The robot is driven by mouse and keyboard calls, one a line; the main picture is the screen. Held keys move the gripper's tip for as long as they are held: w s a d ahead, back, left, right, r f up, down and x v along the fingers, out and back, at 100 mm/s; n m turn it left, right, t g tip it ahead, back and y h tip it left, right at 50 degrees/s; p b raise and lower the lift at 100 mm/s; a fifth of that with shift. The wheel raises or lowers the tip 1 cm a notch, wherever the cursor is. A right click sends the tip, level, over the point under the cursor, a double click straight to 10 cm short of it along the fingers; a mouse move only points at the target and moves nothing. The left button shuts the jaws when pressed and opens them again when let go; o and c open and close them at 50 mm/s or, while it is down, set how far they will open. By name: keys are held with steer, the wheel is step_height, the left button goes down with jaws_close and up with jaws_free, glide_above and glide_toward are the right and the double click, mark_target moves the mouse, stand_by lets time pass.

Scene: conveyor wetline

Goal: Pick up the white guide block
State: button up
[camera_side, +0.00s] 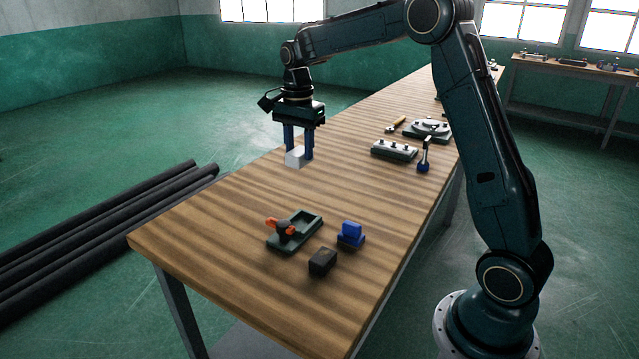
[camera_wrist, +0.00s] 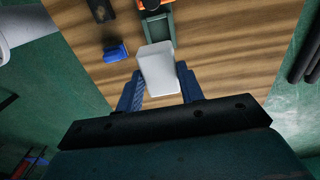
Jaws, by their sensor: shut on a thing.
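The white guide block (camera_side: 295,158) is between the blue fingers of my gripper (camera_side: 299,152), near the far left edge of the wooden table. My gripper points down and is shut on the block. In the wrist view the pale block (camera_wrist: 158,68) sits between the two fingers of my gripper (camera_wrist: 160,85), with its far end sticking out past them. I cannot tell for sure whether the block's underside touches the table.
On the wooden table (camera_side: 220,225) stand a green fixture with an orange handle (camera_side: 293,231), a blue block (camera_side: 351,232) and a dark block (camera_side: 322,262).

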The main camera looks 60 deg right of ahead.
steer(key=shift+r, duration=1.05)
steer(key=shift+d, duration=0.1)
